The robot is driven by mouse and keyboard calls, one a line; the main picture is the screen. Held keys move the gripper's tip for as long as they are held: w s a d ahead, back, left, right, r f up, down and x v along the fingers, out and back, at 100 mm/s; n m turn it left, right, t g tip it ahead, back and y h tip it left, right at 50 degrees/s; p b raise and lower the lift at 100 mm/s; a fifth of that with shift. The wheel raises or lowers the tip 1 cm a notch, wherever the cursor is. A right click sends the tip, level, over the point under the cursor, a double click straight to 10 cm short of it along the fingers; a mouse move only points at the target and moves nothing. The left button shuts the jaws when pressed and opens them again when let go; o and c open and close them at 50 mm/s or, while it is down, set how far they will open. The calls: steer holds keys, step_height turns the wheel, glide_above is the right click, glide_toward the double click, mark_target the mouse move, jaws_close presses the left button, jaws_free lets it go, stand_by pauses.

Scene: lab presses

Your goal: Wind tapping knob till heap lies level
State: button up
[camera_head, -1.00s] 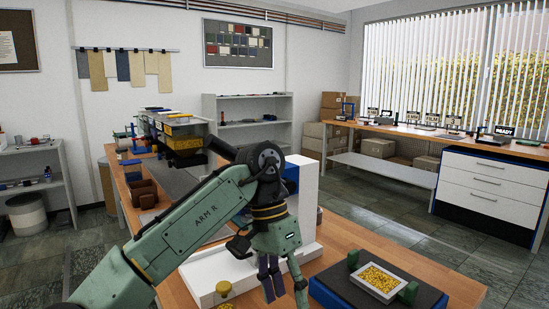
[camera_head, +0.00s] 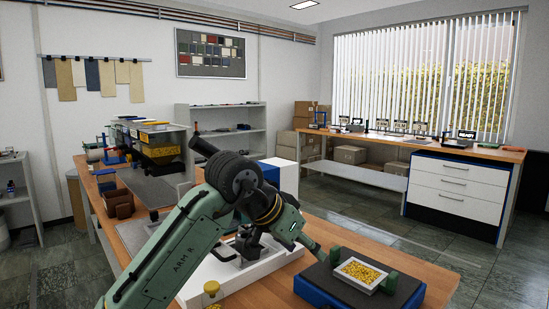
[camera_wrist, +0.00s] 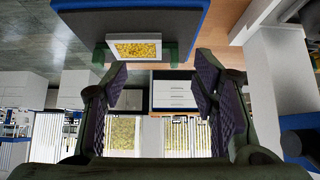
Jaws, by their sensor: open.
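A white-rimmed tray (camera_head: 361,275) of yellow grains (camera_head: 362,271) sits on a dark-topped blue block (camera_head: 322,288) at the table's front right. Green blocks or knobs stand at its sides, one at the right (camera_head: 392,283) and one at the left (camera_head: 335,255). I cannot tell which is the tapping knob, nor whether the grains lie level. My gripper (camera_head: 318,250) points toward the tray from the left; its fingertips are hard to make out there. In the wrist view my gripper (camera_wrist: 160,78) is open and empty, with the tray (camera_wrist: 113,60) beyond its fingers.
A white base (camera_head: 262,268) with a brass-coloured knob (camera_head: 211,287) lies left of the block, partly behind my arm. A white and blue upright box (camera_head: 284,178) stands behind the arm. Bare wooden table (camera_head: 440,278) shows right of the block.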

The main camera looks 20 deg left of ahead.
step_height(320, 180, up, 10)
steer(key=w+f+t+h+b, duration=0.1)
steer(key=w+t+h+b, duration=0.15)
steer(key=t, duration=0.45)
steer(key=s+a+r+t+y, duration=0.1)
steer(key=a+r+t, duration=0.2)
steer(key=r, duration=0.2)
steer(key=s+a+r+n+t+y, duration=0.1)
steer(key=s+a+r+t, duration=0.1)
steer(key=r, duration=0.3)
steer(key=shift+s+a+n+t, duration=0.3)
steer(key=shift+a+t, duration=0.1)
steer(key=shift+t, duration=0.4)
